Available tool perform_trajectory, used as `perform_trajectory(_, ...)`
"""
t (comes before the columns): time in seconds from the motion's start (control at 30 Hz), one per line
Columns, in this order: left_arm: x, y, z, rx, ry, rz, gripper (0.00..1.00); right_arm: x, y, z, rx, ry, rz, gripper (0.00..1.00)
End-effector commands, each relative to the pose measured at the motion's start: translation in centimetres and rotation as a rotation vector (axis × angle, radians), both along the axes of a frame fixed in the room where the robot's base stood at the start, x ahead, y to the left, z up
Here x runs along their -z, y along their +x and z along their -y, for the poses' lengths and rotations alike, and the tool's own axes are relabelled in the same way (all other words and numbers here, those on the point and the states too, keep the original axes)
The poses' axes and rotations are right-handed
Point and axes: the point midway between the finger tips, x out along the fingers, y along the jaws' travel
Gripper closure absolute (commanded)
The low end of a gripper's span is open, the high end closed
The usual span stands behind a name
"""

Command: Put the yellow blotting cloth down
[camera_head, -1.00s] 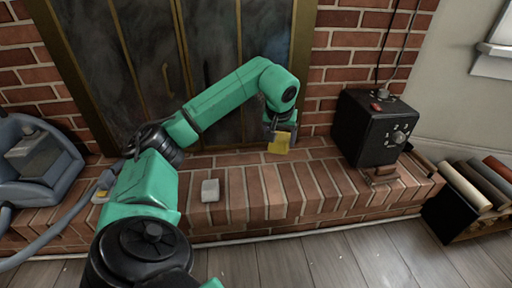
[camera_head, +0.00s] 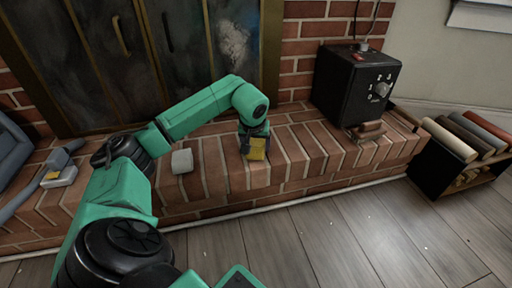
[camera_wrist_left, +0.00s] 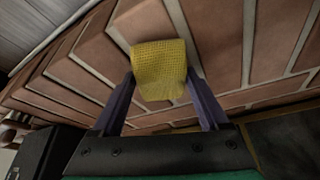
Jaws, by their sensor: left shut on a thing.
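The yellow blotting cloth (camera_head: 257,149) is in my left gripper (camera_head: 255,138), low over the brick hearth ledge (camera_head: 222,172). In the left wrist view the cloth (camera_wrist_left: 160,68) hangs between the two dark fingers (camera_wrist_left: 160,98), its waffle texture facing the camera. The left gripper is shut on it. Whether the cloth's lower edge touches the bricks I cannot tell. My right gripper is not seen.
A rack of rolls (camera_head: 450,165) stands on the floor. Bricks around the cloth are clear.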

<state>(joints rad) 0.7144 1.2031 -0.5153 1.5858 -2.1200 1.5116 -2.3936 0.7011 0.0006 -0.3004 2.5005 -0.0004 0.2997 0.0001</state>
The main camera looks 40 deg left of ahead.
Motion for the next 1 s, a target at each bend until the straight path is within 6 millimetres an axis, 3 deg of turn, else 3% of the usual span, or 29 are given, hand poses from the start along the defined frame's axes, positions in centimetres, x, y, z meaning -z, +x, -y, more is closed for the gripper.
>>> perform_trajectory(0.07,0.2,0.0,0.0,0.000,0.000,-0.001,0.75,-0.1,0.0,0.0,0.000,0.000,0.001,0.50)
perform_trajectory(0.1,0.2,0.0,0.0,0.000,0.000,0.000,0.11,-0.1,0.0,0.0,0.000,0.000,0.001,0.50)
perform_trajectory(0.13,0.2,0.0,0.0,0.000,0.000,0.000,0.00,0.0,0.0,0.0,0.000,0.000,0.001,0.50)
perform_trajectory(0.43,-0.4,0.0,0.0,0.000,0.001,0.001,0.00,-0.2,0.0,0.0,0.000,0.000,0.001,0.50)
perform_trajectory(0.8,-9.4,-2.9,1.8,0.002,0.002,0.001,0.00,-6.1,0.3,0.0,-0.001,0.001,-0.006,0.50)
perform_trajectory(1.0,-11.3,-3.8,2.5,0.000,0.000,0.000,0.00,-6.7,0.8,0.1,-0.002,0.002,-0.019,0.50)
